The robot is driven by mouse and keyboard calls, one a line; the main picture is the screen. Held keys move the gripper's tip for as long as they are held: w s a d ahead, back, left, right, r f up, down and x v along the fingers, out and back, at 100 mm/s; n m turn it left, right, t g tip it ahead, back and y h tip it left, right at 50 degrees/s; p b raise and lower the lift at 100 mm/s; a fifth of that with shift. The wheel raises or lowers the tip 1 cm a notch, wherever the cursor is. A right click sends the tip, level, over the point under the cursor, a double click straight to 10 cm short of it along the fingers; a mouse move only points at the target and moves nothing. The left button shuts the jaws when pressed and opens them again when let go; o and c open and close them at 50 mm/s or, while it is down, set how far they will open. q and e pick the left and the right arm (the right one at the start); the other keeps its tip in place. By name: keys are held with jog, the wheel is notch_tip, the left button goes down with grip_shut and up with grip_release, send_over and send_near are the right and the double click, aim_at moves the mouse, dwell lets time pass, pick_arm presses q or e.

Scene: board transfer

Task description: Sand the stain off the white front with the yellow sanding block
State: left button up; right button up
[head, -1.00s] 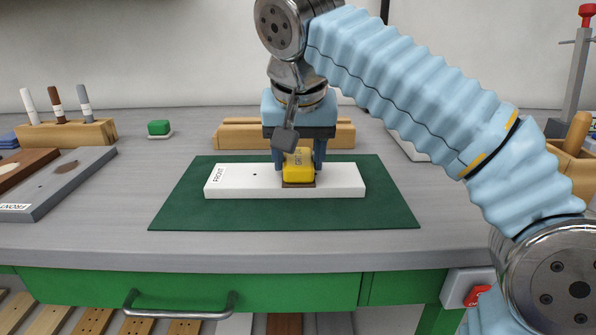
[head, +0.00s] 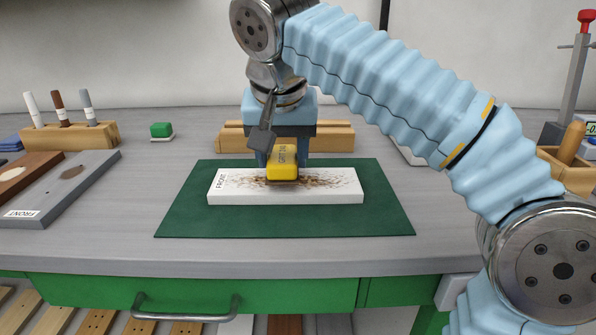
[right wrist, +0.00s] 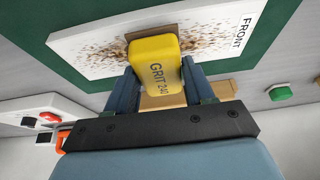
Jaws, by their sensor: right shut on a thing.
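The white board (head: 330,198) lies flat on a green mat (head: 180,215), with its FRONT label at the left end. Brown specks (head: 325,180) spread over the board's top on both sides of the block. The yellow sanding block (head: 283,153), marked GRIT 240 in the right wrist view (right wrist: 155,62), has a brown underside and sits on the middle of the board. My right gripper (head: 282,163) is shut on the block from both sides. The board surface under the block is hidden. My left gripper is not in view.
A wooden block with several markers (head: 68,137) stands at the back left, beside a small green block (head: 161,130). Grey and brown boards (head: 75,190) lie at the left. A wooden rail (head: 335,137) lies behind the mat. The table in front is clear.

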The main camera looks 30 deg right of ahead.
jog(key=shift+r, duration=0.65)
notch_tip(320, 180, up, 2)
jog(key=shift+r+p, duration=0.1)
jog(key=shift+p, duration=0.3)
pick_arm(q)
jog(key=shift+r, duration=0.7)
pick_arm(e)
jog(key=shift+r, duration=0.95)
